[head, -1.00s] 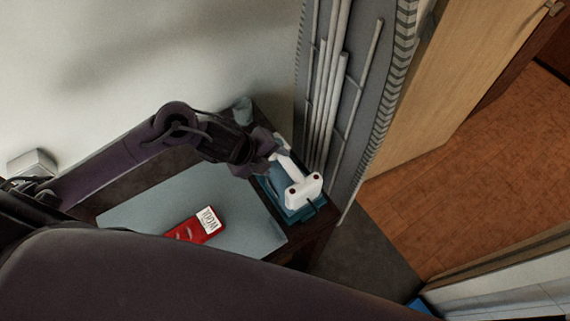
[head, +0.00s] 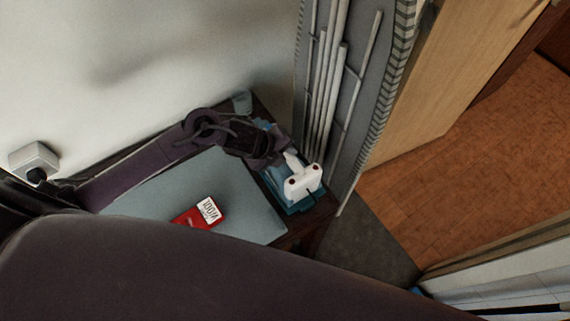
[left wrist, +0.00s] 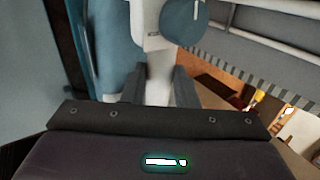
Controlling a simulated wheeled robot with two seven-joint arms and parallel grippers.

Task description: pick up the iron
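The iron (head: 302,183) is white and blue and sits on a teal base (head: 306,206) at the right end of the table. My left gripper (head: 286,158) is at the iron's handle. In the left wrist view the two dark fingers of my left gripper (left wrist: 160,88) stand apart, with the white part of the iron (left wrist: 151,62) between them. I cannot tell whether they press on it. The fingertips are hidden in the head view. My right gripper is not in view.
A grey-blue mat (head: 160,195) covers the table, with a red box (head: 200,213) with a white label on it. A small grey-blue cup (head: 242,102) stands at the back edge. Pipes (head: 325,90) run up the wall close behind the iron. A socket (head: 35,160) is at left.

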